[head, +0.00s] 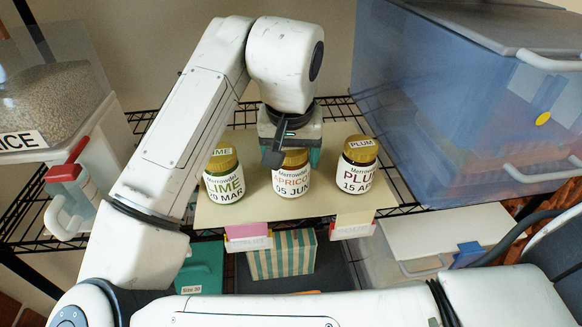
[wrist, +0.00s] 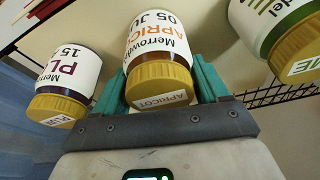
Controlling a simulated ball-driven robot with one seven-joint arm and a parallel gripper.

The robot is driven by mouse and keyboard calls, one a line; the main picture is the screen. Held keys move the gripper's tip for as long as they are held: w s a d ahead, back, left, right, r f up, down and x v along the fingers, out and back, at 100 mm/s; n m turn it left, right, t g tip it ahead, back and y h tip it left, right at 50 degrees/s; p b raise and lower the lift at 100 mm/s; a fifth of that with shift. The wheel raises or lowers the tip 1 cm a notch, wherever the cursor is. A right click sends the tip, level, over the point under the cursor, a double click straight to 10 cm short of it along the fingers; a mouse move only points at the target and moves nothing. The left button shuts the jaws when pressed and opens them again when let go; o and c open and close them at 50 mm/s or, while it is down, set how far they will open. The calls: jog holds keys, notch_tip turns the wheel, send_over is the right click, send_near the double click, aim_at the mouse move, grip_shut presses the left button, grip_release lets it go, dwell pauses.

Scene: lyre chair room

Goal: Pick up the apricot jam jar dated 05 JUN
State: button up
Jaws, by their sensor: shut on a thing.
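The apricot jam jar (head: 291,180) has a gold lid and a white label reading "APRICOT" and "05 JUN". It stands in the middle of three jars on a cream board (head: 245,210). My gripper (head: 290,157) comes down over it from above and behind. In the wrist view the apricot jar (wrist: 158,60) sits between the teal fingers of my gripper (wrist: 165,82), which are shut on it near the lid. Whether the jar is clear of the board cannot be told.
A lime jar (head: 223,178) dated 20 MAR stands close on the left, and a plum jar (head: 357,168) on the right. A blue translucent bin (head: 450,90) is at the right.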

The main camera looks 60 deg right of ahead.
jog(key=c, duration=0.5)
jog(key=shift+r, duration=0.1)
jog(key=shift+c, duration=0.2)
